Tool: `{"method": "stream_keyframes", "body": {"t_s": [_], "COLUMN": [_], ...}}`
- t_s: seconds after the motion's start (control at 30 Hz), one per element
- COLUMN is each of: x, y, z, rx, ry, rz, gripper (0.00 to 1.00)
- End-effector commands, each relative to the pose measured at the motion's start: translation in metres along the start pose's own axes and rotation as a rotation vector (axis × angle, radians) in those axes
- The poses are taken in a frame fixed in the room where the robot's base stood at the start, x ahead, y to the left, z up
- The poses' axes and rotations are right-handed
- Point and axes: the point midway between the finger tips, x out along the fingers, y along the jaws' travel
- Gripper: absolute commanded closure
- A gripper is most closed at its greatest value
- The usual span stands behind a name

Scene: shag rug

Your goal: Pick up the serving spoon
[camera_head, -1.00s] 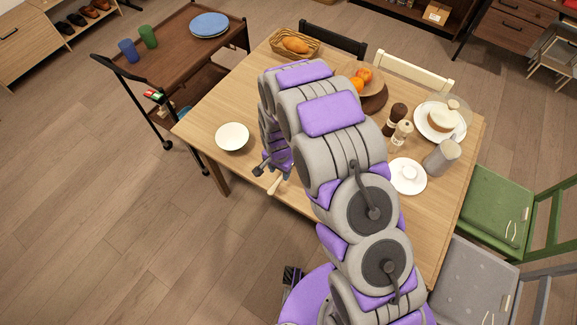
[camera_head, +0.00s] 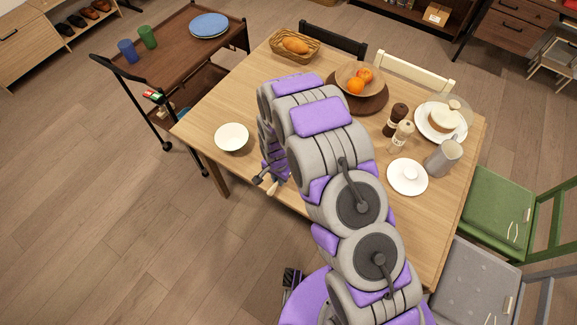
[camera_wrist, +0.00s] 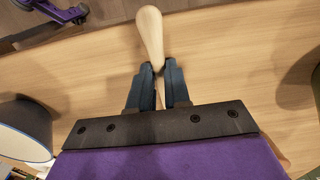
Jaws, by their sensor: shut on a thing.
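The serving spoon (camera_wrist: 150,35) shows in the wrist view as a pale wooden, rounded handle end. My gripper (camera_wrist: 158,72) is shut on it, with the dark fingers on both sides of the handle. The rest of the spoon is hidden by the gripper. In the head view the spoon's light handle end (camera_head: 272,188) sticks out beside my gripper (camera_head: 268,180) near the front left edge of the table. I cannot tell whether the spoon still touches the table.
The wooden table (camera_head: 210,100) holds a white bowl (camera_head: 232,138) left of my arm. A cart (camera_head: 180,55) stands at left.

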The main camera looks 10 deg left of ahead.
Motion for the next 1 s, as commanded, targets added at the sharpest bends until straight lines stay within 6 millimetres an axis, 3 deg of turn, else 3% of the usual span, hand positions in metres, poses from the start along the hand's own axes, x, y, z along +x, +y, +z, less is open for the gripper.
{"method": "stream_keyframes", "body": {"t_s": [0.13,0.57,0.77,0.9,1.0], "x": [0.0,-0.002,-0.017,-0.038,-0.038], "y": [0.0,0.0,-0.001,-0.001,0.009], "z": [0.0,0.0,-0.001,-0.002,0.008], "rx": [0.0,0.0,-0.001,0.0,0.0], "ry": [0.0,0.0,0.002,0.004,-0.001], "rz": [0.0,0.0,-0.002,-0.004,0.002], "gripper": [1.0,1.0,1.0,1.0,1.0]}}
